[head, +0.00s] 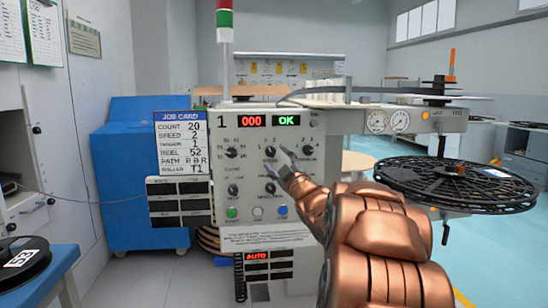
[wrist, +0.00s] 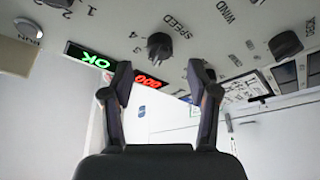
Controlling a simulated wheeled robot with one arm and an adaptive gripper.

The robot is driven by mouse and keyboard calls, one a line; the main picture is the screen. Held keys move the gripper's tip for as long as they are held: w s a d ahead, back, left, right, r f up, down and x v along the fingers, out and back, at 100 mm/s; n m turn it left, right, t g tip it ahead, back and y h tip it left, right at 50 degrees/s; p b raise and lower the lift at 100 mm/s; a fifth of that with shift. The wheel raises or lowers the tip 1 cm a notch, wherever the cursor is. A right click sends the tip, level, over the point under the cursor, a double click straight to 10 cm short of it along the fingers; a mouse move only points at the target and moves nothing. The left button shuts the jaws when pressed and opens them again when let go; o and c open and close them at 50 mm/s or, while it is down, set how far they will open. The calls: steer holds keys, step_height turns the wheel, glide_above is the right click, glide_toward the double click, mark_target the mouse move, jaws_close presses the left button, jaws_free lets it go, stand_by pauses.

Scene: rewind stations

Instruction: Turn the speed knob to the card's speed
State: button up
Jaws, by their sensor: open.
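The job card (head: 180,142), left of the machine panel (head: 221,170), reads SPEED 2. The speed knob (head: 270,152) is a dark round knob in the panel's upper row, below the displays. In the wrist view the speed knob (wrist: 160,46) shows upside down, beside its SPEED label. I cannot tell for sure which number it points at. My gripper (head: 278,163) is in front of the panel, close to this knob in the head view. In the wrist view my gripper (wrist: 159,76) has its two fingers apart and empty, with the knob beyond the tips and apart from them.
Other knobs sit close by, at left (head: 232,153), right (head: 308,152) and below (head: 270,188). Displays read 000 (head: 251,121) and OK (head: 289,121). Push buttons (head: 257,211) line the panel's bottom. A large black reel (head: 455,180) stands out at right.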

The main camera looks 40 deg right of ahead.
steer(key=v, duration=0.7)
steer(key=shift+s, duration=0.2)
steer(key=shift+a, duration=0.15)
